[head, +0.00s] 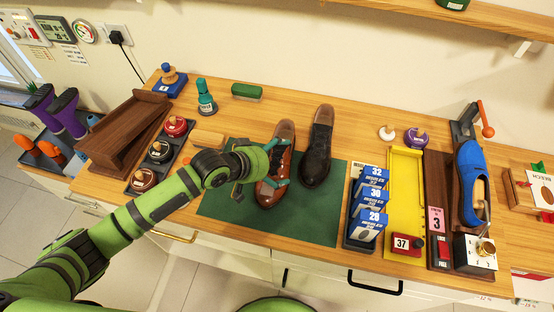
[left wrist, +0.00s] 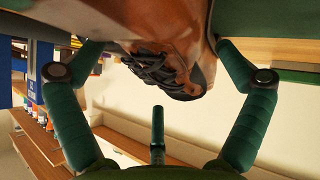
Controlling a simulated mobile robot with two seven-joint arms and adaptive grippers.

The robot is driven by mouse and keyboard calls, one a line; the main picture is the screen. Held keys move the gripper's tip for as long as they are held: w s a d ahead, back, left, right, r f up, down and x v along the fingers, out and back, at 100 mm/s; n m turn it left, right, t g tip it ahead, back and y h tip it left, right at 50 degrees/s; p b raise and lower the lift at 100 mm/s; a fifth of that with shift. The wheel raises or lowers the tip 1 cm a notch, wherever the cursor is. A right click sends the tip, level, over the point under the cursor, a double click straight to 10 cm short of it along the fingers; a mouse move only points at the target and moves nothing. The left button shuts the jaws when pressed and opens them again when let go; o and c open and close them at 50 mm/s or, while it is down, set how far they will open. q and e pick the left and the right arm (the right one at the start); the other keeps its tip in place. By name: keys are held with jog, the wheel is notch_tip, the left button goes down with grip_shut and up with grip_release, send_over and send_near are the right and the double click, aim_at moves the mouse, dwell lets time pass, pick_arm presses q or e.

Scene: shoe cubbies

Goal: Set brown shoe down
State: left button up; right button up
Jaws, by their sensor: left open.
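The brown shoe (head: 270,190) stands on the green mat (head: 320,215), its toe toward the front edge. As far as I can tell it rests on the mat. My left gripper (head: 276,164) is open, with its teal fingers at the shoe's middle, one on each side. In the left wrist view the brown shoe (left wrist: 185,45) shows its dark laces between the spread fingers of the gripper (left wrist: 157,55). Space shows between the shoe and the right finger; contact on the left is unclear. A black shoe (head: 316,150) stands just right of the brown one. My right gripper is not in view.
A rack of blue numbered cards (head: 367,210) and a yellow tray (head: 400,190) stand right of the mat. The mat's front right part is bare.

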pick_arm(q)
jog(key=shift+w+d+f, duration=0.25)
jog(key=shift+d+f, duration=0.1)
jog(key=shift+a+r, duration=0.1)
jog(key=c, duration=1.2)
jog(key=shift+o, duration=0.2)
